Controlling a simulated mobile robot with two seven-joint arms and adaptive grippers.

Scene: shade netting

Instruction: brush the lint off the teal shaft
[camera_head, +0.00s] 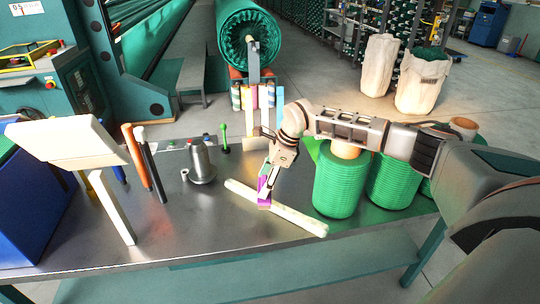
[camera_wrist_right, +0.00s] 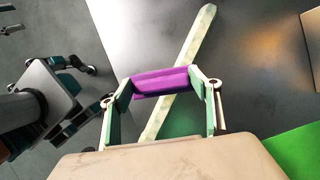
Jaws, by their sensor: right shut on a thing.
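A long pale, cream-coloured shaft (camera_head: 298,219) with faint greenish patches lies slantwise on the metal table. In the right wrist view the shaft (camera_wrist_right: 192,45) runs from the top down behind the held thing. My right gripper (camera_head: 266,188) is over the shaft's middle, pointing down. It is shut on a purple brush (camera_head: 263,184). In the right wrist view the purple brush (camera_wrist_right: 165,81) lies across between the two fingers (camera_wrist_right: 162,88), crossing over the shaft. The brush hides part of the shaft, and I cannot tell whether they touch. My left gripper is not in view.
Green thread spools (camera_head: 341,185) stand right of the shaft, under my right arm. A grey metal cone (camera_head: 201,163), dark and orange rods (camera_head: 152,172) and a tilted white panel (camera_head: 70,140) stand to the left. The table's front middle (camera_head: 190,235) is clear.

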